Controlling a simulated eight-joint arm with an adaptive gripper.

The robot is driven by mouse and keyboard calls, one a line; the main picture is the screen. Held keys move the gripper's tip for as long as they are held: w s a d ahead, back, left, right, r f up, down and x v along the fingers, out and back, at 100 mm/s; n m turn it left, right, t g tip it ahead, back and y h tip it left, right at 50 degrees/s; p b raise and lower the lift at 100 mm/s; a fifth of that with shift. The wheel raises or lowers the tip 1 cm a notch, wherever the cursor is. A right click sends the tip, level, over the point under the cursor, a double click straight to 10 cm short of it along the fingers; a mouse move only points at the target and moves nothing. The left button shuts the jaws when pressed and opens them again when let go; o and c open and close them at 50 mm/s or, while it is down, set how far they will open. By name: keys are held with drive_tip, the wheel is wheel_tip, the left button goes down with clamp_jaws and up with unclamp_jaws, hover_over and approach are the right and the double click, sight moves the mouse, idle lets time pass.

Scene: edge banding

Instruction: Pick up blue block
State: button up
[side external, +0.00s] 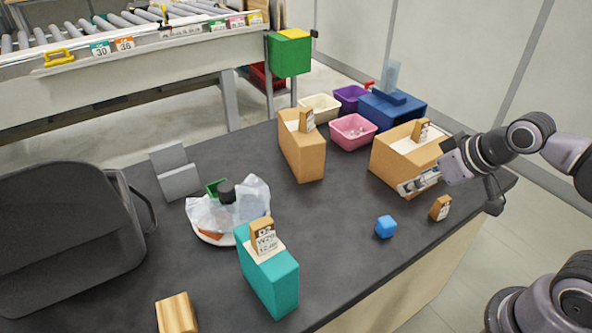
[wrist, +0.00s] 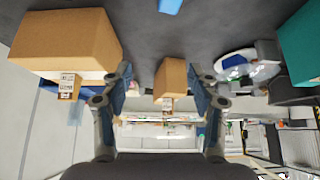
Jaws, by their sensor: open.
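The small blue block (side external: 385,227) lies on the dark tabletop near its front edge in the side view. It also shows cut off at the top edge of the wrist view (wrist: 170,5). My gripper (side external: 408,187) is in front of the right cardboard box, above and slightly right of the block, apart from it. In the wrist view my gripper (wrist: 158,82) has its two fingers spread wide with nothing between them.
A small tagged brown block (side external: 440,208) stands right of the blue block. Cardboard boxes (side external: 303,150) (side external: 405,150) stand behind. A teal box (side external: 270,275) stands left, near a plate with a plastic bag (side external: 230,208). Table (side external: 335,215) is clear between.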

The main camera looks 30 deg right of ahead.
drive_tip(key=n+g, duration=0.7)
drive_tip(key=n, duration=0.8)
hover_over(388, 221)
wheel_tip(388, 221, down, 4)
drive_tip(key=shift+f, duration=5.6)
drive_tip(key=c, duration=1.2)
